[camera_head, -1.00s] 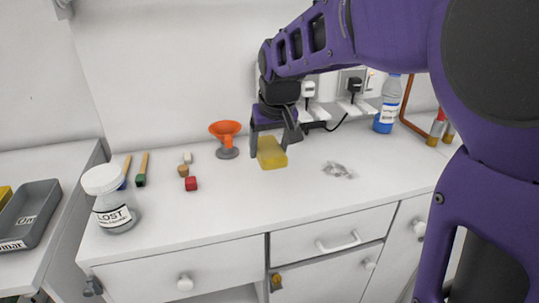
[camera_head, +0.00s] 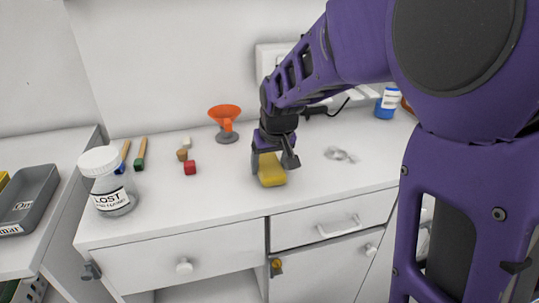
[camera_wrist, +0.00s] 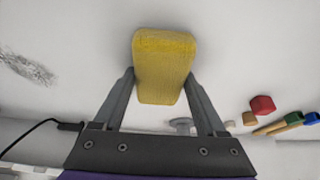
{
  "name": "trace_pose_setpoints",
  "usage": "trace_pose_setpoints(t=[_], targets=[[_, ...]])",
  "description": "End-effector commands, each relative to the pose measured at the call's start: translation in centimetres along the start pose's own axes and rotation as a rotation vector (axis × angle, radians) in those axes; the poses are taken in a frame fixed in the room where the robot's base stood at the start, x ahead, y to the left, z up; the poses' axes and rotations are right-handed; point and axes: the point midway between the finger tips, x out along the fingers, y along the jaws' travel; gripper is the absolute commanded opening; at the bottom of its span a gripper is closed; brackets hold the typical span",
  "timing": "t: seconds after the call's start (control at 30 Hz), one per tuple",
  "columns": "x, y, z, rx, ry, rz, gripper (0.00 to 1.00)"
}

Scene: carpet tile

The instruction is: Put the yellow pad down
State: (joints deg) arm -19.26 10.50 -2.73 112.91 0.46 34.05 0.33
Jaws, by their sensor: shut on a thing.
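The yellow pad (camera_head: 271,172) is a small spongy block between the fingers of my gripper (camera_head: 272,163) in the head view. My gripper is shut on it, over the white countertop (camera_head: 225,195). The wrist view shows the pad (camera_wrist: 163,62) reaching out beyond the two fingertips (camera_wrist: 160,82), with the pale surface behind it. I cannot tell whether its underside touches the counter.
An orange funnel (camera_head: 225,115) stands behind and left of the pad. A red cube (camera_head: 190,168) and other small blocks lie to the left, with two brushes and a jar (camera_head: 108,180). A grey scribbled patch (camera_head: 340,154) is at right. The counter in front is clear.

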Motion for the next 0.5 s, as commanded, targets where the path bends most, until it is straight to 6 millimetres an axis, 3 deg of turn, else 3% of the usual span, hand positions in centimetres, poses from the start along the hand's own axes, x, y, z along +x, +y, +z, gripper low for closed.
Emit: trace_pose_setpoints(t=[0.07,0.1,0.2,0.5], targets=[[0.35,0.0,0.15,0.0,-0.001,0.0,0.29],[0.22,0.0,0.09,0.0,0.0,0.0,0.81],[0.22,0.0,0.1,0.0,-0.001,0.0,0.99],[-0.04,0.02,-0.01,0.0,0.0,0.0,1.0]])
